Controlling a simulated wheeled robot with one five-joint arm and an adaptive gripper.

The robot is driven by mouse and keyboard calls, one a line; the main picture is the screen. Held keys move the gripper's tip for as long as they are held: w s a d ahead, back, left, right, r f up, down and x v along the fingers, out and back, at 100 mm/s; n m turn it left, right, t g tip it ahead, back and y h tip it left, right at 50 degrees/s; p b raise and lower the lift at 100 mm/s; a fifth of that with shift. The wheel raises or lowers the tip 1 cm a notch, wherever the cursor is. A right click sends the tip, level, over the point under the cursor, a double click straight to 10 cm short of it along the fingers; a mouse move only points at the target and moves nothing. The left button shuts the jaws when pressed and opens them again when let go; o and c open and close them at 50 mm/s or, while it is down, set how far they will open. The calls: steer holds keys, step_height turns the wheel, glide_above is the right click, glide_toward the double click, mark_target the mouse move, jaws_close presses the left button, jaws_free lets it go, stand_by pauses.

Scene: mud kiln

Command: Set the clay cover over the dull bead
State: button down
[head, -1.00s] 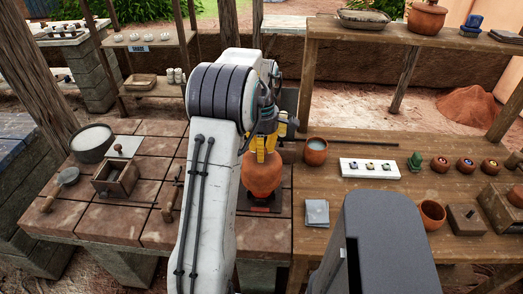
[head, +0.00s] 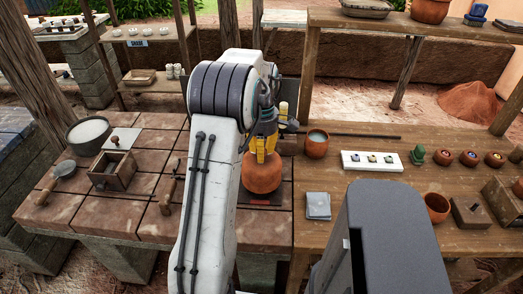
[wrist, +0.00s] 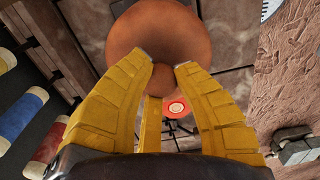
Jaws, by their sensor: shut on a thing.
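My gripper (head: 262,146) is shut on the knob of the clay cover (head: 262,174), an orange-brown rounded piece. In the wrist view, the yellow fingers (wrist: 160,70) close around the cover's small knob, and its wide round body (wrist: 160,35) lies beyond them. The cover is over a dark plate with a red strip (head: 258,198) near the right edge of the tiled top. I cannot tell if they touch. A small pale spot in a red ring (wrist: 177,107) shows below the knob in the wrist view. I cannot pick out the dull bead with certainty.
A white block (head: 372,161) with several small dark pieces lies on the wooden table at right. A clay cup (head: 316,145), grey sheets (head: 318,205) and a clay bowl (head: 437,207) stand near. A wooden box (head: 112,171) and a pot (head: 88,135) are at left.

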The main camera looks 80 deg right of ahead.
steer(key=shift+f+b, duration=1.5)
steer(key=shift+f, duration=0.75)
steer(key=c, duration=1)
jaws_free()
steer(key=shift+r, duration=0.1)
steer(key=shift+c, duration=0.2)
steer(key=shift+r, duration=0.1)
steer(key=r, duration=1.1)
steer(key=shift+d+r, duration=0.2)
steer(key=shift+r, duration=0.2)
